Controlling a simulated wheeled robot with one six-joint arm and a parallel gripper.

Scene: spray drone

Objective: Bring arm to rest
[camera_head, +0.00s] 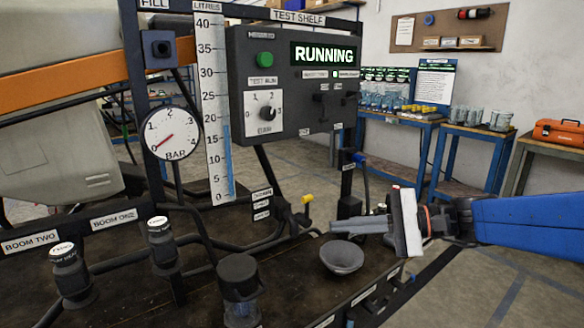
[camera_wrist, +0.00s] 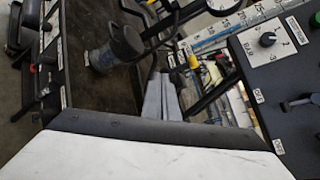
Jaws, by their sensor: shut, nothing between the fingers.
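My arm (camera_head: 535,222) reaches in from the right in the head view, with a blue link. My gripper (camera_head: 338,225) points left over the dark test bench, its grey fingers shut and empty. It is above and close to a dark grey bowl (camera_head: 342,260), and appears apart from it. In the wrist view the shut gripper fingers (camera_wrist: 163,85) show past the white wrist housing, with nothing between them.
A control box (camera_head: 290,105) reads RUNNING, left of my arm. A gauge (camera_head: 171,133), litre scale (camera_head: 214,110), pipes and a capped filter (camera_head: 238,285) crowd the bench. Blue tables (camera_head: 480,132) stand behind. The floor at lower right is clear.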

